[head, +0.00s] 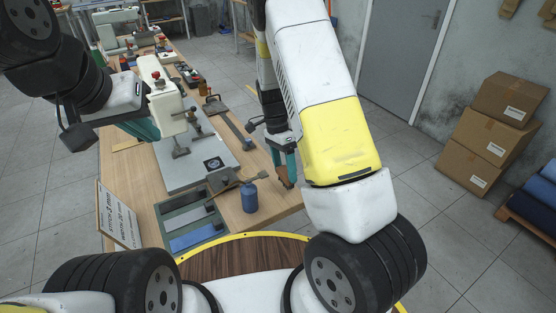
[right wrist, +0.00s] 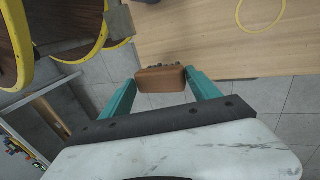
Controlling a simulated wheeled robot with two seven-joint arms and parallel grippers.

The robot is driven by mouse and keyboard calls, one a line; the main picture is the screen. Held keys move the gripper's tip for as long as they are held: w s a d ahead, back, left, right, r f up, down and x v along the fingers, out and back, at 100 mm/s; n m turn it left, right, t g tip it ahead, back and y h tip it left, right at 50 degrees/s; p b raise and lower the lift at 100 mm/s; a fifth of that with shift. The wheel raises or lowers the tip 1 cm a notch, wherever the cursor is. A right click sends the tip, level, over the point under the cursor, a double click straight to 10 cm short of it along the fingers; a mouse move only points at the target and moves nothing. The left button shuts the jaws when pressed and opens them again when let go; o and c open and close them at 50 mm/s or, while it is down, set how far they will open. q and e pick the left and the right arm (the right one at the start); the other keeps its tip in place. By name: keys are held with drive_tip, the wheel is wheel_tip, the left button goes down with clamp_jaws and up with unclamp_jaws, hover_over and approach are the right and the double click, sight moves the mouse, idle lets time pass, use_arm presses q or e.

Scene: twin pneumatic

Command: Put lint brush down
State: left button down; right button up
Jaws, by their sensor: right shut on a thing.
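The lint brush (right wrist: 161,79) is a brown block with dark, uneven material along its far edge. In the right wrist view it sits between the two teal fingers of my right gripper (right wrist: 164,84), which is shut on it. In the head view my right gripper (head: 286,180) holds the brush by the right edge of the wooden table (head: 289,200). In the right wrist view the brush overlaps the table's edge; its height above the top is unclear. My left gripper (head: 143,128) shows as a teal part at the left, its fingertips mostly hidden.
A blue canister (head: 249,197) stands near the table's front right. A grey plate (head: 192,165) and a tray of dark and blue strips (head: 159,209) lie left of it. A white machine with a red button (head: 163,105) stands behind. Cardboard boxes (head: 509,98) are stacked at right.

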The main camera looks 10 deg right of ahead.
sight(283, 169)
drive_tip(key=shift+f, duration=1.75)
drive_tip(key=shift+f, duration=0.1)
drive_tip(key=o, duration=1.9)
